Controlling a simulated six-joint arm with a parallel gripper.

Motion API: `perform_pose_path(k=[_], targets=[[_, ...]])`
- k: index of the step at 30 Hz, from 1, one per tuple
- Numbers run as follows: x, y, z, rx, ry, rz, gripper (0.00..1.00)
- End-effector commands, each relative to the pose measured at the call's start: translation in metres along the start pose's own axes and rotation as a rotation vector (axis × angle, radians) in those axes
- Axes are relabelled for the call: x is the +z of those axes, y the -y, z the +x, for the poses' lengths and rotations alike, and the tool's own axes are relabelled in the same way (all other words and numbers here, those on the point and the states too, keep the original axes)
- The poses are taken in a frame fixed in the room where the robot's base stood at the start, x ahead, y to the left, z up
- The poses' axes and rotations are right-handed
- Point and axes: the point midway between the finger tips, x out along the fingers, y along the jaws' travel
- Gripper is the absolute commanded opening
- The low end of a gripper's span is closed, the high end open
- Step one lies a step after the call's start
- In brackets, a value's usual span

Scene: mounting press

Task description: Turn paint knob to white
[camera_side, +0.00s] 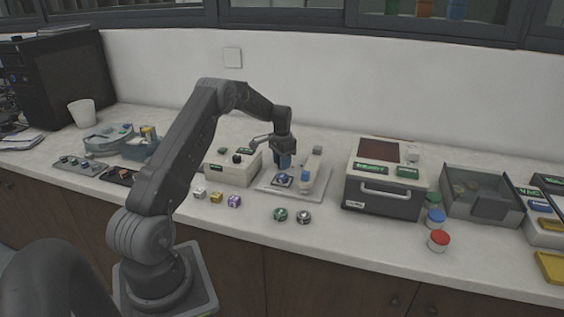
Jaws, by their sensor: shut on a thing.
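My gripper (284,164) points down over the pale plate (318,187) in the middle of the bench. It is shut on a small dark blue thing, too small here to make out clearly. Left of it stands a cream box (221,171) with a black knob (237,158) and a green label on top. I cannot read its markings or tell whether this is the paint knob. My gripper is to the right of this box and apart from the black knob.
On the plate are a blue-marked piece (283,180) and a small blue post (305,175). The front bench centre is mostly clear.

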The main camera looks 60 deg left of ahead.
Motion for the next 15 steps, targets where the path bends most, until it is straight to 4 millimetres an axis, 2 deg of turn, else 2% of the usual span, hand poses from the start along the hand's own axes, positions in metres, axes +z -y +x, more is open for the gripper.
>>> perform_pose_path(k=[6, 15], targets=[[0.0000, 0.0003, -0.0002, -0.001, -0.001, 0.117, 0.08], [-0.0001, 0.0003, -0.0002, -0.001, -0.001, 0.188, 0.08]])
